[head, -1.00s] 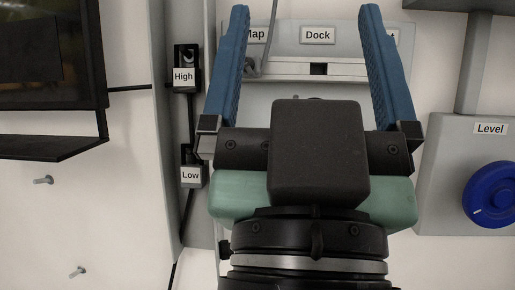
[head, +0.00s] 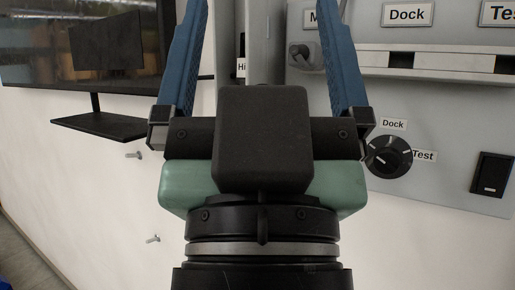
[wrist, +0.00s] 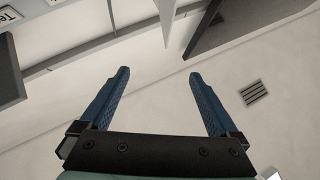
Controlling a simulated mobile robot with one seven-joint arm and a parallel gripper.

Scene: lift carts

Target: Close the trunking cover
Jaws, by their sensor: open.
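My gripper (head: 263,6) is open, with its two blue fingers spread and nothing seen between them. It also shows open and empty in the wrist view (wrist: 158,74). In the head view the grey vertical trunking (head: 257,40) stands on the wall beyond the fingers, left of the control panel. A dark part with a cut-off label (head: 241,68) reading "Hi" shows at it. My gripper hides the lower trunking. I cannot tell the cover apart from the trunking body, or how far it stands open.
A grey control panel (head: 440,150) with a black Dock/Test knob (head: 389,157), a black switch (head: 492,174) and a key switch (head: 306,54) is at right. A dark screen (head: 90,45) and black shelf (head: 108,122) are at left. Bolts (head: 133,155) stick out of the wall.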

